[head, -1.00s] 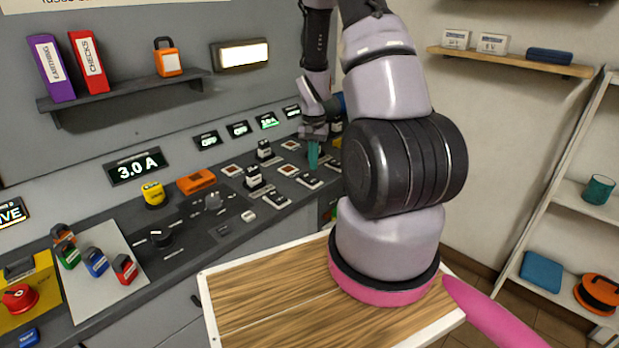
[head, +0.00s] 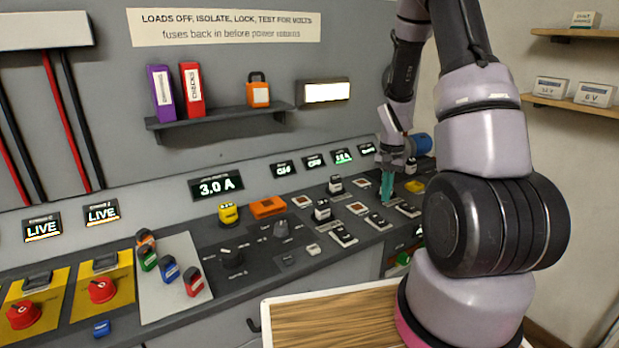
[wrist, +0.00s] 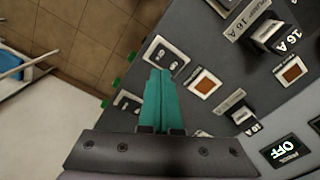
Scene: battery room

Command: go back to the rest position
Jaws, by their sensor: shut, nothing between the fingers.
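My gripper (head: 386,186) hangs over the right part of the dark control panel (head: 300,262), its teal fingers pointing down. In the wrist view the teal fingers (wrist: 157,98) are together with nothing between them. They are above a row of small plates and switches near the panel's front edge. I cannot tell whether the fingertips touch the panel. My arm stands at the right of the head view and hides part of the panel's right end.
A wood-topped surface (head: 330,312) lies below the panel. Red rotary switches (head: 102,290) sit at far left under LIVE displays (head: 101,213). A shelf (head: 220,117) holds two binders and an orange padlock.

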